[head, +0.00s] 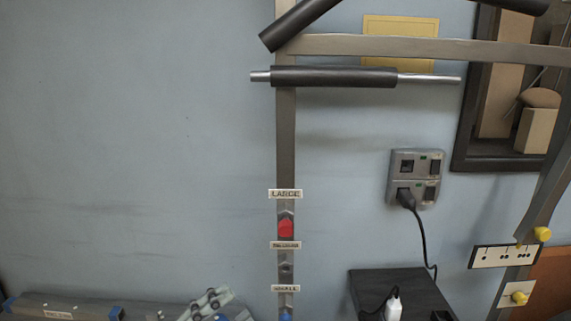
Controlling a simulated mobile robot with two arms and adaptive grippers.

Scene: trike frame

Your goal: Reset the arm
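Neither of my grippers shows in the head view, and I cannot make out any part of my arms. A metal frame stands in front of a pale blue wall. Its upright post (286,140) carries plates reading LARGE (286,194), one I read as MEDIUM (285,245), and SMALL (285,288). A red piece (286,228) sits on the post between the top two plates. A dark sleeve on a silver rod (335,77) crosses the post near the top. Another dark tube (295,25) slants above it.
A wall socket (415,178) has a plug and black cable hanging down to a dark box (400,292). A framed shelf (515,90) is at upper right. A slanted post with yellow knobs (542,234) stands at right. A grey rail (75,307) lies at lower left. The left wall is bare.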

